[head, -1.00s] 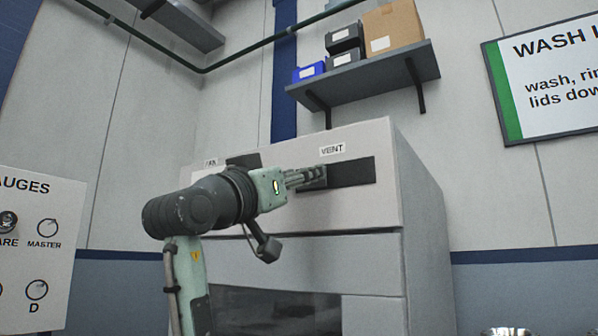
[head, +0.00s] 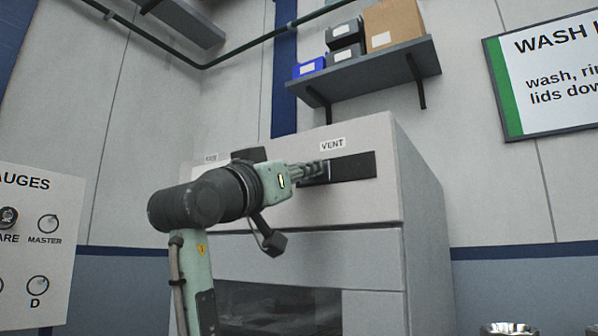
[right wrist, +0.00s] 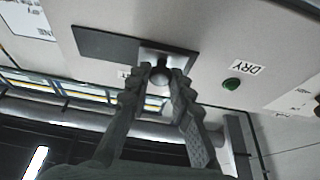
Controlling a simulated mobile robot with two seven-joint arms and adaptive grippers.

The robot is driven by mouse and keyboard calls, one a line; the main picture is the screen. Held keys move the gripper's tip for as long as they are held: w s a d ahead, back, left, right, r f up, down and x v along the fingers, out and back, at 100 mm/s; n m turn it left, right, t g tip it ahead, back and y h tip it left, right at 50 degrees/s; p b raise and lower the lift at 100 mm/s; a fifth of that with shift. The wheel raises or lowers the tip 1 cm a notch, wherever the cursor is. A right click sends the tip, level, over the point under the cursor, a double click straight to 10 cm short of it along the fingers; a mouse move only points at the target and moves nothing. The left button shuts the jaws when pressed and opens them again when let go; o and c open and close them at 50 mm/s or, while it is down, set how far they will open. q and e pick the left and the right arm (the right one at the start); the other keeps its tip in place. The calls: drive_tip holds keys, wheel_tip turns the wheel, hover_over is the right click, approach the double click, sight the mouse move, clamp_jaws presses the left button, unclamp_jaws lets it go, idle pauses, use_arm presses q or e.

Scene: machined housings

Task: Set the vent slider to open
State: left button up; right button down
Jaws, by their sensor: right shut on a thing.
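The vent slider's dark slot (head: 354,167) is in the cabinet front, under the VENT label (head: 333,144). My right gripper (head: 324,169) is at the slot's left part, with bare slot to its right. In the right wrist view, the fingers of my right gripper (right wrist: 164,84) are shut on a round knob (right wrist: 160,74) on the slider's grey plate (right wrist: 176,58). The dark slot (right wrist: 100,44) runs left from this plate in that view. No open or closed marking is readable. My left gripper is not in view.
The cabinet (head: 375,215) has a dark window low on its front. A shelf (head: 365,75) with boxes hangs above it. A gauge panel (head: 35,250) stands at left. In the right wrist view, a green button (right wrist: 231,84) sits near a DRY label (right wrist: 247,67).

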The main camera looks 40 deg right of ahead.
use_arm(q)
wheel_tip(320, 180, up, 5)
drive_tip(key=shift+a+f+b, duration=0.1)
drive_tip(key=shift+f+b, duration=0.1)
drive_tip(key=shift+b, duration=0.5)
use_arm(e)
drive_tip(key=s+d, duration=0.1)
drive_tip(key=s, duration=0.1)
drive_tip(key=s+d, duration=0.1)
drive_tip(key=s, duration=0.3)
drive_tip(key=shift+s+d, duration=0.4)
drive_tip(key=c, duration=1.4)
unclamp_jaws()
drive_tip(key=shift+s, duration=0.15)
drive_tip(key=shift+o, duration=0.2)
drive_tip(key=shift+a+f, duration=0.15)
drive_tip(key=shift+a, duration=0.2)
drive_tip(key=v, duration=1.1)
drive_tip(key=shift+a+f, duration=0.1)
